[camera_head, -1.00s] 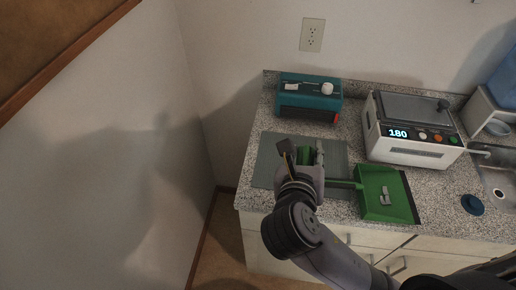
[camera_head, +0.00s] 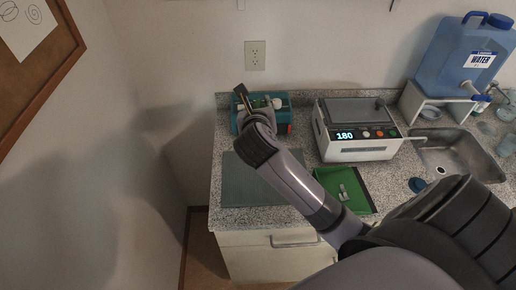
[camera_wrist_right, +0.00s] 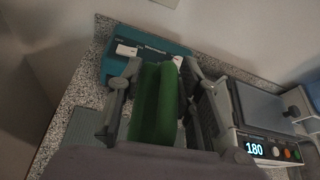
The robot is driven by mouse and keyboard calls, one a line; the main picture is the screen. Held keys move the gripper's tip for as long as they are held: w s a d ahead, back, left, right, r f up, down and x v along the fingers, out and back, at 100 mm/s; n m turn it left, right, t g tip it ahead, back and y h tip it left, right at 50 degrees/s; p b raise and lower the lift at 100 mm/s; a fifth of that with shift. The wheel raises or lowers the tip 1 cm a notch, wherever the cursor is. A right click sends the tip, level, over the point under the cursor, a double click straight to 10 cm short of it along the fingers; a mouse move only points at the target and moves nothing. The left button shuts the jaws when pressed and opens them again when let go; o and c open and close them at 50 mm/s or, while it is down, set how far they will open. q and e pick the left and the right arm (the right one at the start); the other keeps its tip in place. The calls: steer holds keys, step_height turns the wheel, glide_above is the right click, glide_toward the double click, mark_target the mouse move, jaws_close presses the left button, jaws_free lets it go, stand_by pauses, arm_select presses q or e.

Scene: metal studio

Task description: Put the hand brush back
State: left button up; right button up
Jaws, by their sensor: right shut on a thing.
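My right gripper (camera_head: 258,106) is shut on the green hand brush, seen best in the right wrist view (camera_wrist_right: 153,105). The fingers stand on both sides of it; in the head view the gripper hides most of it. The gripper is over the back left of the counter, in front of or above the teal device (camera_head: 286,119); the exact height is hard to tell. The green dustpan (camera_head: 328,180) lies on the counter with small grey pieces (camera_head: 344,192) in it; my arm covers part of it. My left gripper is not in view.
A grey-green mat (camera_head: 240,182) lies bare at the counter's left front, partly under my arm. A white device reading 180 (camera_head: 360,149) stands right of the teal one. A sink (camera_head: 470,158) and blue water jug (camera_head: 458,58) are at the right. The wall is close behind.

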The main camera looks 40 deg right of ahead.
step_height(320, 180, down, 16)
steer(key=shift+r, duration=0.2)
steer(key=shift+c, duration=0.2)
steer(key=shift+f, duration=0.1)
steer(key=o, duration=1.2)
steer(key=shift+o, duration=0.2)
steer(key=b+v, duration=0.1)
steer(key=v, duration=1.1)
